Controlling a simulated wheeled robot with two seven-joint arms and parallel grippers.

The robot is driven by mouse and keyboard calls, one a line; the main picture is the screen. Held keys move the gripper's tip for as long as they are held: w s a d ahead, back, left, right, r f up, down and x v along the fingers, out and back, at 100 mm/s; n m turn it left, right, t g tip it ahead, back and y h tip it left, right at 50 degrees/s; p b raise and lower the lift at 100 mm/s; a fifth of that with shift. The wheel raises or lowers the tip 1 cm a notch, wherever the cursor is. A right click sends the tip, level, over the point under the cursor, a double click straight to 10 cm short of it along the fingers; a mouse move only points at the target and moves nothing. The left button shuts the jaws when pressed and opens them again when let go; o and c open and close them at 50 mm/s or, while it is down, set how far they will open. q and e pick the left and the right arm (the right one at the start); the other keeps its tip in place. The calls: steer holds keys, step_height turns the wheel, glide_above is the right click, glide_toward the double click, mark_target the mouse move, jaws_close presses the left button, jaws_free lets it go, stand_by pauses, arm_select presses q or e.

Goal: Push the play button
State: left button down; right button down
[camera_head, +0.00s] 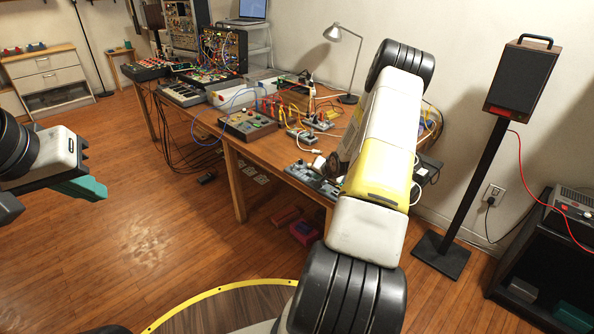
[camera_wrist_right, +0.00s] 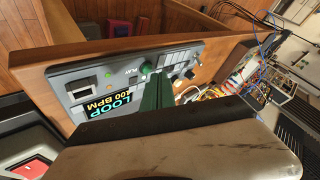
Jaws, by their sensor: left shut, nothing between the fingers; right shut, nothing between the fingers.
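The grey looper panel (camera_wrist_right: 112,82) shows in the right wrist view, with a lit screen (camera_wrist_right: 110,102) reading "LOOP" and "BPM". A round green button (camera_wrist_right: 146,68) sits beside the small "PLAY" label on it. My right gripper (camera_wrist_right: 154,82) is shut and empty, its green fingertips right at this button; I cannot tell whether they touch it. In the head view the panel (camera_head: 312,180) lies on the table's near edge, partly behind my right arm, which hides the right gripper. My left gripper (camera_head: 88,188) is shut and empty over the floor at the left.
The wooden table (camera_head: 262,150) also carries a small control box (camera_head: 247,125), a keyboard (camera_head: 181,94), cables and a lamp (camera_head: 342,38). A speaker on a stand (camera_head: 522,78) is at the right. A device with a red button (camera_wrist_right: 35,168) is at the wrist view's lower left.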

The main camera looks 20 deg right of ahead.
step_height(320, 180, up, 6)
stand_by(0.6)
